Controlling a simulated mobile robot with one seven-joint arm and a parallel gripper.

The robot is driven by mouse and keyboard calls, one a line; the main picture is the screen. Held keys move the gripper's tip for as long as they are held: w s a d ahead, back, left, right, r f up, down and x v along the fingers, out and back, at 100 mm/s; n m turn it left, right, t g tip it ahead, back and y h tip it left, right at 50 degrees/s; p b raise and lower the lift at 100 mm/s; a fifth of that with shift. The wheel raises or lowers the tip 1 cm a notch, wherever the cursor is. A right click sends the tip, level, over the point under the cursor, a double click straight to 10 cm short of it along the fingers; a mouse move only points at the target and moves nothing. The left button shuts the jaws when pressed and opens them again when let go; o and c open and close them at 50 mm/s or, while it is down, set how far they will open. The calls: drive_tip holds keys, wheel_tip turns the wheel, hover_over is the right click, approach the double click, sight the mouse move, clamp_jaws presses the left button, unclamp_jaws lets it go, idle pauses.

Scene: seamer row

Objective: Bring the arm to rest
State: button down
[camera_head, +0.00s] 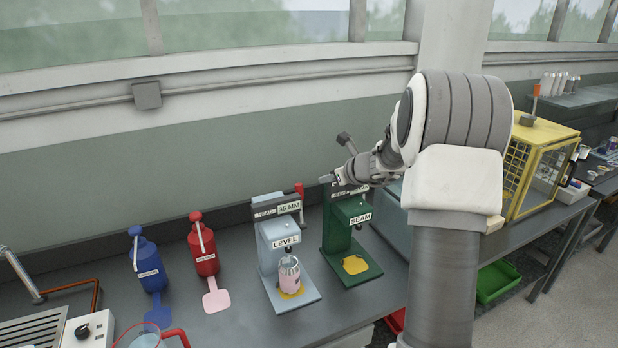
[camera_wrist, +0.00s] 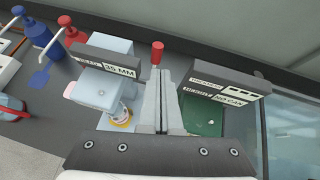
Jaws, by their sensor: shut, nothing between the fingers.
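My arm rises at the right of the head view and bends over to the left above the bench. My gripper (camera_head: 328,179) points left, in front of the top of the green SEAM machine in the picture, well above the bench top. In the wrist view my gripper (camera_wrist: 165,82) shows its two fingers shut together with nothing between them. The grey LEVEL machine (camera_wrist: 104,90) lies left of the fingers there, and the green machine (camera_wrist: 202,116) lies right of them. I cannot tell the exact gap between the gripper and the machines.
The LEVEL machine (camera_head: 274,232) holds a pink-banded can (camera_head: 290,276). The green machine (camera_head: 342,238) has a bare yellow pad. A blue pump bottle (camera_head: 149,270) and a red one (camera_head: 204,250) stand left. A yellow-framed cage (camera_head: 545,135) stands right.

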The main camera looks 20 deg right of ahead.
drive_tip(key=s+a+r+n+g+y, duration=0.1)
drive_tip(key=s+a+r+n+g, duration=0.1)
drive_tip(key=s+a+r+n, duration=0.5)
drive_tip(key=s+a+r+n+g+y, duration=0.1)
drive_tip(key=s+a+r+n, duration=0.2)
drive_tip(key=s+a+n, duration=0.8)
drive_tip(key=s+a+f+n+g+h, duration=0.1)
drive_tip(key=s+n+h, duration=0.1)
drive_tip(key=s+n, duration=0.5)
drive_tip(key=s+a+n+g+h, duration=0.1)
drive_tip(key=s+n+h, duration=0.1)
drive_tip(key=s+n, duration=0.6)
drive_tip(key=s, duration=0.5)
drive_tip(key=shift+s+a+f, duration=0.25)
drive_tip(key=shift+s+f, duration=0.05)
drive_tip(key=shift+f, duration=0.1)
